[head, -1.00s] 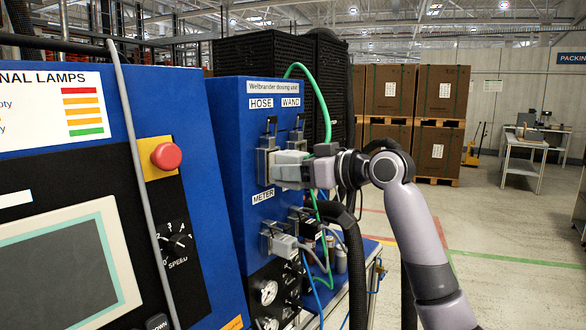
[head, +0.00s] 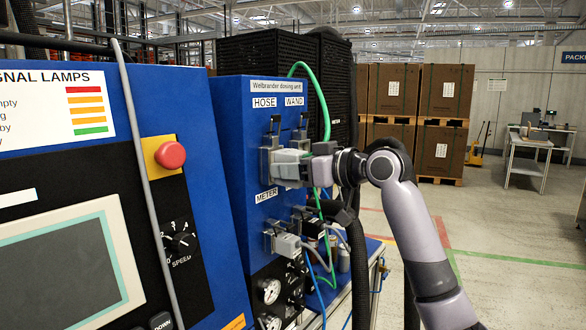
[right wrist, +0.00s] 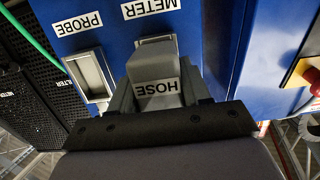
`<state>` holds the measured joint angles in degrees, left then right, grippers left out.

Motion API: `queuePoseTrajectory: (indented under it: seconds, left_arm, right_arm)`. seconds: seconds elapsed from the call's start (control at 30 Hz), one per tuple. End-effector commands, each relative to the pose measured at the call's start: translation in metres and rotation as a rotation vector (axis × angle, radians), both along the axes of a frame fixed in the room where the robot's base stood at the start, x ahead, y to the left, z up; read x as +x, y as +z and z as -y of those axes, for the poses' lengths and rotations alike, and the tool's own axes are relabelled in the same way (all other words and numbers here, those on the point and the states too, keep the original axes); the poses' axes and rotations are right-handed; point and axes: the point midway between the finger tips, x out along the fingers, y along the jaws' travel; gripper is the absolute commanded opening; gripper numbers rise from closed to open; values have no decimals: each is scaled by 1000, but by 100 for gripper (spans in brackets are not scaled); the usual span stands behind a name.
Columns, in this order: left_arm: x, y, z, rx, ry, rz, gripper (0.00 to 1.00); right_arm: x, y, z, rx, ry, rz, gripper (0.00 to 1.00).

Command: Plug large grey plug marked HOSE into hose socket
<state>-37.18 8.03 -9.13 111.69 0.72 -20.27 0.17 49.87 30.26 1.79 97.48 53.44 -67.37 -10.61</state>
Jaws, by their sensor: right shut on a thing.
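The large grey HOSE plug (head: 291,156) is at the hose socket (head: 268,162), below the HOSE label on the blue dosing unit. Its HOSE marking shows upside down in the right wrist view (right wrist: 157,88). My right gripper (head: 304,168) is shut on the plug from the right. The plug's front meets the socket area; I cannot tell how deep it sits. The socket's inside is hidden by the plug. My left gripper is not in view.
Another grey plug (head: 286,244) sits at the socket below the METER label (head: 266,196). An empty socket (right wrist: 90,75) is beside the HOSE plug. A green hose (head: 322,100) and black hoses hang close to my right gripper. A red button (head: 170,155) sticks out at left.

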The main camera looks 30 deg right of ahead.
Motion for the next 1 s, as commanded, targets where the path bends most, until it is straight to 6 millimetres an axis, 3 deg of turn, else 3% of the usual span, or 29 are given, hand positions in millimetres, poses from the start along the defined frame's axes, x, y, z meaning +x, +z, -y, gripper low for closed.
queuePoseTrajectory:
  seconds: [0.97,1.0]
  left_arm:
    - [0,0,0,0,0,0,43]
    - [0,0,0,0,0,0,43]
  right_arm:
    - [6,1,-3,1,0,4,10]
    - [6,1,-3,1,0,4,60]
